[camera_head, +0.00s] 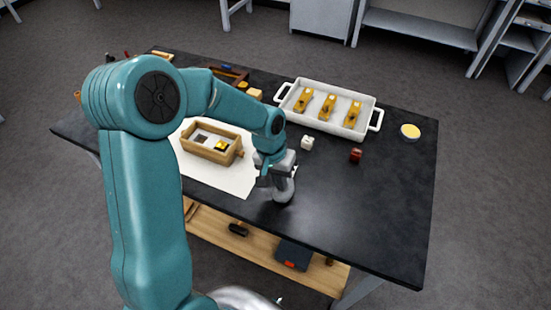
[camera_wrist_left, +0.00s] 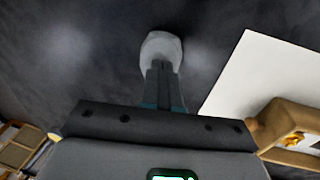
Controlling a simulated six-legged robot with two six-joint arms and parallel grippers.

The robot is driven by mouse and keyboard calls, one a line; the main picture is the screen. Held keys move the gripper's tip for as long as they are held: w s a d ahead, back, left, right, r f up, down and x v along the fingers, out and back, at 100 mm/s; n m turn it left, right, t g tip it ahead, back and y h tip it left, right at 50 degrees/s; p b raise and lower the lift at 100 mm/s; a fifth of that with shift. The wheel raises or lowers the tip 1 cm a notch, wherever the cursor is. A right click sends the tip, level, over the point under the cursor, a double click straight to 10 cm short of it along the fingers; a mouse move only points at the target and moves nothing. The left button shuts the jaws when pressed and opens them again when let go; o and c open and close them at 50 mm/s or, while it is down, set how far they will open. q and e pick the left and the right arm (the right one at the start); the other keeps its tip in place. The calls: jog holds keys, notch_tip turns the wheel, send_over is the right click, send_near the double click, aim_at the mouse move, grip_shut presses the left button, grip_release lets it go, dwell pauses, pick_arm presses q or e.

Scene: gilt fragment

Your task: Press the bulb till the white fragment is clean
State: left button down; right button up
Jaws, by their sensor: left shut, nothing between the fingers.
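A rounded grey bulb (camera_head: 285,192) is on the black table, partly covered by my left gripper (camera_head: 275,175) in the head view. In the left wrist view the pale bulb (camera_wrist_left: 161,44) is just beyond the tips of my left gripper (camera_wrist_left: 160,68), which is shut with nothing between its fingers. I cannot tell whether the tips touch the bulb. A small white block (camera_head: 307,142) lies on the table behind. The wooden box (camera_head: 205,150) holds white, dark and gold pieces. I cannot tell which piece is the white fragment. My right gripper is out of view.
A white sheet (camera_head: 228,180) lies under the wooden box. A white handled tray (camera_head: 329,125) with three gold pieces stands at the back. A small red object (camera_head: 355,155) and a yellow-topped round dish (camera_head: 410,132) are to the right. The table's front right is clear.

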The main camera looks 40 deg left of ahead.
pick_arm(q)
notch_tip(320, 180, up, 3)
jog(key=shift+a+f+p, duration=0.1)
jog(key=shift+a+p, duration=0.05)
jog(key=shift+p, duration=0.55)
notch_tip(320, 180, up, 10)
jog(key=a+b, duration=0.1)
jog(key=a, duration=0.1)
jog(key=shift+s, duration=0.35)
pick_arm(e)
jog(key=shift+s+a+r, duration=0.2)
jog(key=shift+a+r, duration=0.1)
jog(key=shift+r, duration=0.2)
pick_arm(q)
jog(key=shift+s+a, duration=0.1)
jog(key=shift+s, duration=0.05)
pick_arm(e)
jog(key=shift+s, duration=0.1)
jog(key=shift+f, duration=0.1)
